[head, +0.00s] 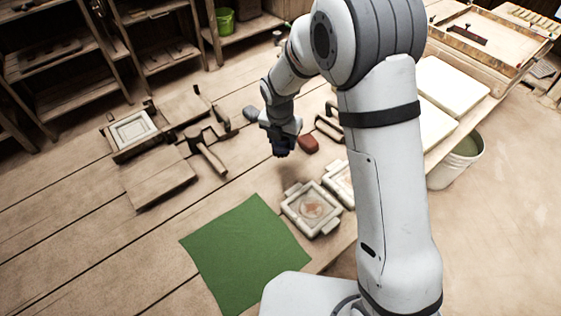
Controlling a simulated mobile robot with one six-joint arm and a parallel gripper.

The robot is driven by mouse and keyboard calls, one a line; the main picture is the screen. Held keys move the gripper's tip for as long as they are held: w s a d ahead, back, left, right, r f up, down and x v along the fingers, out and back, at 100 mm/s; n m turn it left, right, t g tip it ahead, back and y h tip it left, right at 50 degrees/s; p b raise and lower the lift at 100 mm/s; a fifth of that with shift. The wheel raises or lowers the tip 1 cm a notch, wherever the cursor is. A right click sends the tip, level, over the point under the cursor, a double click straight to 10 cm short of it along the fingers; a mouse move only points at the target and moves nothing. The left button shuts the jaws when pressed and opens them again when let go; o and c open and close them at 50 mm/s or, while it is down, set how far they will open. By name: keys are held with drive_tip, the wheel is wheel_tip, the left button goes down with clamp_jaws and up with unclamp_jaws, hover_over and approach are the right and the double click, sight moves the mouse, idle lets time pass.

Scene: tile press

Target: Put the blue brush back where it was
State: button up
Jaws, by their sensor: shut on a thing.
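My gripper (281,138) hangs above the wooden table, pointing down, near the middle of the view. It is shut on a small dark blue thing, which looks like the blue brush (283,149). My wrist and the fingers hide most of the brush, so its bristles and tilt cannot be made out. The brush appears to be above the table, but its exact height is unclear.
A red-brown block (308,144) lies just right of the gripper. White tile frames (312,209) and a green cloth (245,255) are nearer. A mallet (207,150), a wooden board (158,178) and an open press (131,130) lie left. A dark-handled tool (328,124) is right.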

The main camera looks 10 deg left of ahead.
wheel_tip(320, 180, down, 8)
drive_tip(key=shift+r, duration=0.15)
idle(0.3)
drive_tip(key=o, duration=0.9)
